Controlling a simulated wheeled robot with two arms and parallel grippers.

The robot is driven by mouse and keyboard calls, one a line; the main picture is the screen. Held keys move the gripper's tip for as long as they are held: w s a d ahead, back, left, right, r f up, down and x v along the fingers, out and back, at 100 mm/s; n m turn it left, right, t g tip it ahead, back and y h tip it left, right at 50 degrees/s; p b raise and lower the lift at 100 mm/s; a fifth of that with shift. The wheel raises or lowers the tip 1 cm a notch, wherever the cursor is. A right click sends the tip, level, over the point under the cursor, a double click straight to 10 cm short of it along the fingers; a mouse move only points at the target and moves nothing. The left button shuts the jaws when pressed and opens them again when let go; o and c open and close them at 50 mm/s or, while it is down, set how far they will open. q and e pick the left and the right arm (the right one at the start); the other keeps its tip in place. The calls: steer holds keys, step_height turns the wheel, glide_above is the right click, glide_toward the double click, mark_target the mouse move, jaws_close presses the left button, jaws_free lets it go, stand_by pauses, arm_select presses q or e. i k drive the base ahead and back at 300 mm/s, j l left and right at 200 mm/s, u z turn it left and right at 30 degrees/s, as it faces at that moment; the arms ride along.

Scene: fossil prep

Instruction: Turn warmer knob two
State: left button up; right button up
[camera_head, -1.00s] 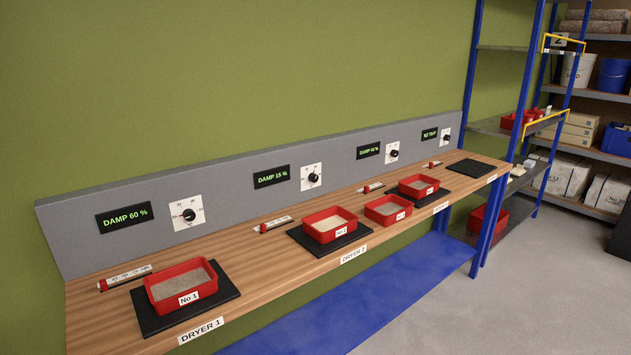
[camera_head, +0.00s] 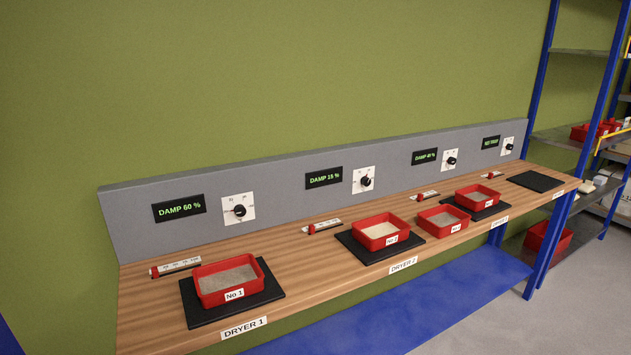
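Several black knobs on white dial plates sit along a grey back panel above a wooden bench. The second knob from the left (camera_head: 366,182) is beside a display reading DAMP 15 % (camera_head: 324,178), above the dryer 2 place. The first knob (camera_head: 239,210) is beside a display reading DAMP 60 % (camera_head: 179,208). A third knob (camera_head: 451,160) and a fourth knob (camera_head: 508,147) are farther right. Neither of my grippers shows in the view.
Red trays of sand stand on the bench: tray No.1 (camera_head: 229,280) on a black mat, another tray (camera_head: 381,231) on the second mat, and more to the right. The far right mat (camera_head: 535,181) is empty. A blue-post shelf (camera_head: 573,155) stands at the right end.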

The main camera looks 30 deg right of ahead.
mark_target(365, 181)
steer(key=l+u, duration=0.45)
steer(key=l, duration=0.35)
steer(key=l+u, duration=0.5)
steer(key=l, duration=0.35)
